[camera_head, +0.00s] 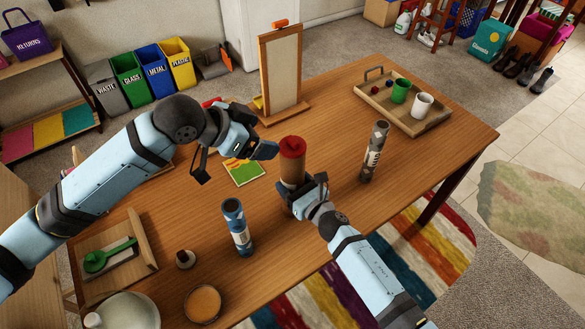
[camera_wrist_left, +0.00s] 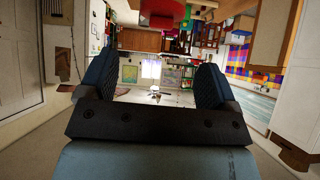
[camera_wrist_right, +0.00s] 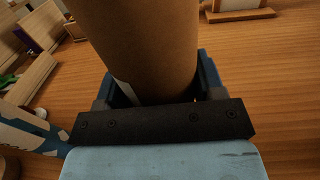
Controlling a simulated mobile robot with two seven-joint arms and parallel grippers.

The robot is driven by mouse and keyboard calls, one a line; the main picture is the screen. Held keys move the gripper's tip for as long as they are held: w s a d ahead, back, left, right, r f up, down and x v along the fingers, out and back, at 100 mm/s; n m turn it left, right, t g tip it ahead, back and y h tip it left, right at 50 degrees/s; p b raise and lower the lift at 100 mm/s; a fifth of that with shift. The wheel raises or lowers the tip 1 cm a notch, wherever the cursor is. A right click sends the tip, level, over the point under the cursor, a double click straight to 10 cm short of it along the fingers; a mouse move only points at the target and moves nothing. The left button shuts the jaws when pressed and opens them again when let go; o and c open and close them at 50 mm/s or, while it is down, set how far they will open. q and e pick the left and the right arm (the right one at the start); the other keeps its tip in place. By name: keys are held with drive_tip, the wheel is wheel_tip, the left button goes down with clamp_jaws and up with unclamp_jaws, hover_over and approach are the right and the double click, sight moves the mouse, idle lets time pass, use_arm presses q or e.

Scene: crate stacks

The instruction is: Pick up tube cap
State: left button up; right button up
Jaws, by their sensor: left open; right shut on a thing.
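A brown cardboard tube (camera_head: 292,172) stands upright near the middle of the table with a red cap (camera_head: 292,147) on its top end. My right gripper (camera_head: 303,194) is shut around the tube's lower part; the brown tube wall (camera_wrist_right: 145,45) fills the upper middle of the right wrist view. My left gripper (camera_head: 268,148) is open and empty, just left of the red cap at about its height in the picture. A red shape (camera_wrist_left: 165,12) shows at the top of the left wrist view, beyond the fingers; it looks like the cap.
A blue tube (camera_head: 237,228) and a grey tube (camera_head: 374,152) stand on the table (camera_head: 330,100). A wooden tray (camera_head: 437,122) with cups is at back right, a framed stand (camera_head: 263,75) behind. A small bottle (camera_head: 185,260) and a round dish (camera_head: 203,304) are front left.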

use_arm(q)
drive_tip(key=shift+o, duration=0.6)
drive_tip(key=w+d+m+g+y, duration=0.1)
drive_tip(key=m, duration=0.1)
drive_tip(key=w+d+m+g+y, duration=0.1)
drive_tip(key=d+m, duration=0.1)
drive_tip(key=m, duration=0.1)
drive_tip(key=d+r+m+g+y, duration=0.1)
drive_tip(key=d+m, duration=0.1)
drive_tip(key=shift+w+d+m, duration=0.1)
drive_tip(key=shift+w+m, duration=0.3)
wheel_tip(320, 180, up, 4)
drive_tip(key=w+d+m+g+y, duration=0.2)
drive_tip(key=m+y, duration=0.2)
drive_tip(key=m, duration=0.3)
drive_tip(key=m+y, duration=0.1)
drive_tip(key=m, duration=0.1)
hover_over(294, 141)
drive_tip(key=f, duration=0.5)
drive_tip(key=shift+w+a+f, duration=0.1)
drive_tip(key=shift+w+f, duration=0.05)
drive_tip(key=shift+w, duration=0.05)
drive_tip(key=shift+s+f, duration=0.15)
drive_tip(key=shift+f, duration=2.8)
drive_tip(key=c, duration=1)
